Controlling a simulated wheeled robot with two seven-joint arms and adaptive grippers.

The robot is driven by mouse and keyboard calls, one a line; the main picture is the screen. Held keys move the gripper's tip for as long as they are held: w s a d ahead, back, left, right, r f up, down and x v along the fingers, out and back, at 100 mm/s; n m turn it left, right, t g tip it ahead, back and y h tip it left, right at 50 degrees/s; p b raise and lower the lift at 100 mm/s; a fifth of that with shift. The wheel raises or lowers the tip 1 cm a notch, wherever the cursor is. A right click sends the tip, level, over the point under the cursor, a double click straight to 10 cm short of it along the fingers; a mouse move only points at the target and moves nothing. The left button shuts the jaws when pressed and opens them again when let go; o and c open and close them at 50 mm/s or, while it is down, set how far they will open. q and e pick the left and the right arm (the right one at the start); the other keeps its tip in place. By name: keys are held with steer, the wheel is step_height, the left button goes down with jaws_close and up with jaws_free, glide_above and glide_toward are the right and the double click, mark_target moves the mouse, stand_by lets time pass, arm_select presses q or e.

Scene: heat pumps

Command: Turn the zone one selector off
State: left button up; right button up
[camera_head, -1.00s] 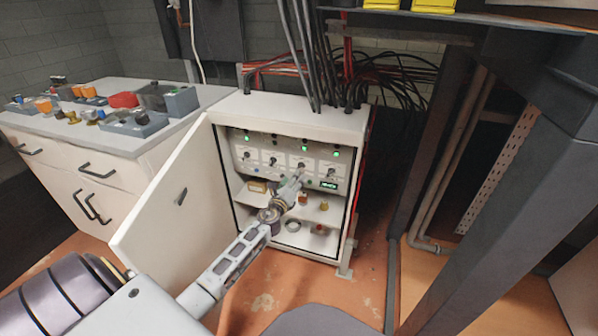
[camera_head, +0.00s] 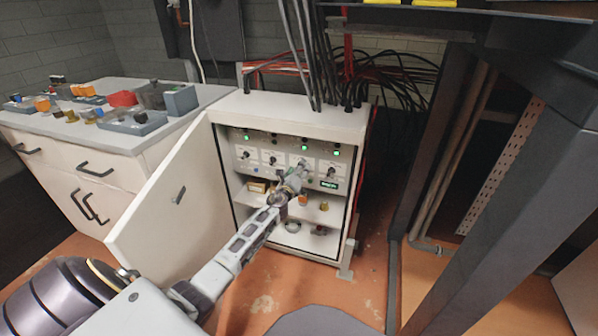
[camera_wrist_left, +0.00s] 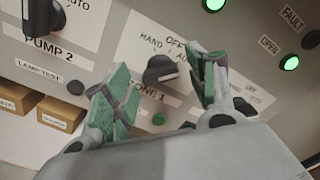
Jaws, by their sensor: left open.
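The zone one selector (camera_wrist_left: 161,71) is a dark knob on a white plate marked HAND, OFF and AUTO, with a ZONE 1 label below it in the left wrist view. Its bar lies slantwise across the dial; I cannot tell which end is the pointer. My left gripper (camera_wrist_left: 163,64) is open, its two green-padded fingers on either side of the knob, with gaps visible. In the head view my left gripper (camera_head: 296,174) is at the control panel (camera_head: 240,150), partly covering the selector's plate. My right gripper is not in view.
The pump 2 selector (camera_wrist_left: 45,17) is to the left, with a lamp test button (camera_wrist_left: 75,87) below. A green lamp (camera_wrist_left: 289,63) glows to the right. The cabinet door (camera_head: 160,205) stands open on the left. Small items sit on the shelves below the panel.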

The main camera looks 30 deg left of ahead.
arm_select(q)
steer(key=shift+w, duration=0.25)
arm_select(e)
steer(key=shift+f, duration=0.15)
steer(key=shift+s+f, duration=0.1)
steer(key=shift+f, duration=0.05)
arm_select(q)
steer(key=shift+c, duration=0.2)
steer(key=c, duration=1)
